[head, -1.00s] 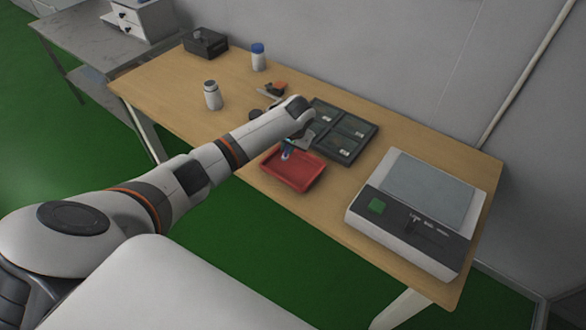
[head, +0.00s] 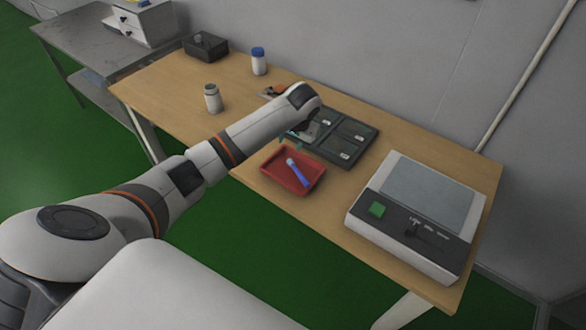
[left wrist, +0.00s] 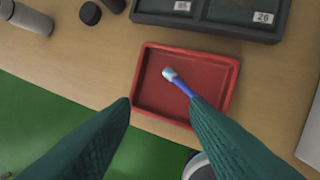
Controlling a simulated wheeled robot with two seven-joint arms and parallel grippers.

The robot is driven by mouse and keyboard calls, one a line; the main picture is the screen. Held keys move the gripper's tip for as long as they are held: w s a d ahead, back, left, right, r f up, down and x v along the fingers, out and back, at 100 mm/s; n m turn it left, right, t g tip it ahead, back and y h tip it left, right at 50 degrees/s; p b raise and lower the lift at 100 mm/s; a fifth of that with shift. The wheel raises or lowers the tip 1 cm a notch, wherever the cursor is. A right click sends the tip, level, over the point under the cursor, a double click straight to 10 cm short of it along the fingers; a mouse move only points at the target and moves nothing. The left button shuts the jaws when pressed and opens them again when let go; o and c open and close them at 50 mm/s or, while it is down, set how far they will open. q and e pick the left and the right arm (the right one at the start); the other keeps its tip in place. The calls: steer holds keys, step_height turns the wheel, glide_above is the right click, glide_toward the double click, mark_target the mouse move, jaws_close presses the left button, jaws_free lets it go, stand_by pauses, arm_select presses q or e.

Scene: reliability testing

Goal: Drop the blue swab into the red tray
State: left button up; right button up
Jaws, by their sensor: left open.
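The blue swab (head: 297,171) with a pale tip lies in the red tray (head: 276,178) on the wooden table. In the left wrist view, the swab (left wrist: 184,87) points up and left over the floor of the red tray (left wrist: 147,80), and its lower end is hidden behind a green fingertip. My left gripper (left wrist: 160,112) is open, with its fingers apart and nothing between them. In the head view, the left gripper (head: 296,138) is above and behind the tray, mostly hidden by the wrist. My right gripper is in neither view.
A dark compartment tray (head: 349,142) lies behind the red tray. A white device with a green button (head: 377,209) stands to the right. A white bottle (head: 212,99), a blue-capped bottle (head: 258,62) and a black box (head: 205,46) stand farther left.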

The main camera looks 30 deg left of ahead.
arm_select(q)
steer(key=v, duration=0.6)
